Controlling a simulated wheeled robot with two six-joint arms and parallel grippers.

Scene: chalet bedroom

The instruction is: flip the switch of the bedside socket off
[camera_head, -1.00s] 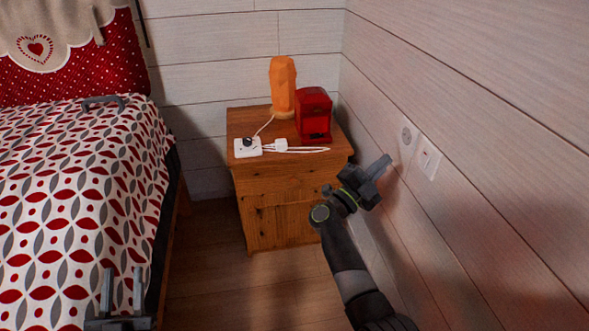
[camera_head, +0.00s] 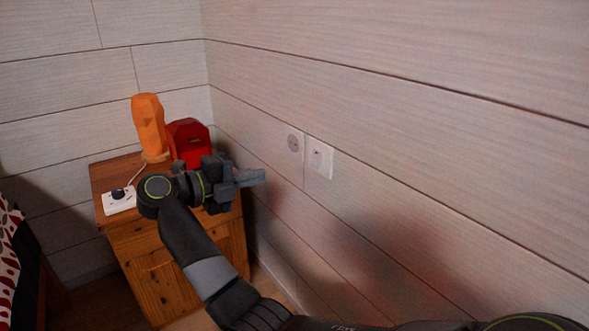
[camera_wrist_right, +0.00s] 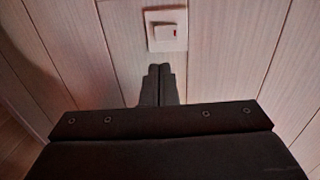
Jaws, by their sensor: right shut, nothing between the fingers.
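The bedside wall unit is on the right-hand wall in the head view. It has a white socket plate with a round outlet (camera_head: 294,143) and, to its right, a white switch plate (camera_head: 319,157). In the right wrist view the switch (camera_wrist_right: 166,30) is at the top middle, a square plate with a rocker and a small red mark. My right gripper (camera_head: 262,176) is shut and empty, left of and slightly below the plates in the head view. Its closed fingers (camera_wrist_right: 158,72) show just below the switch plate, apparently apart from it. My left gripper is out of view.
A wooden nightstand (camera_head: 150,237) stands in the corner, partly behind my right arm. On it are an orange lamp (camera_head: 149,125), a red box-like object (camera_head: 189,140) and a white power strip (camera_head: 119,202). The bed edge (camera_head: 8,245) is at far left. Wall around the plates is clear.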

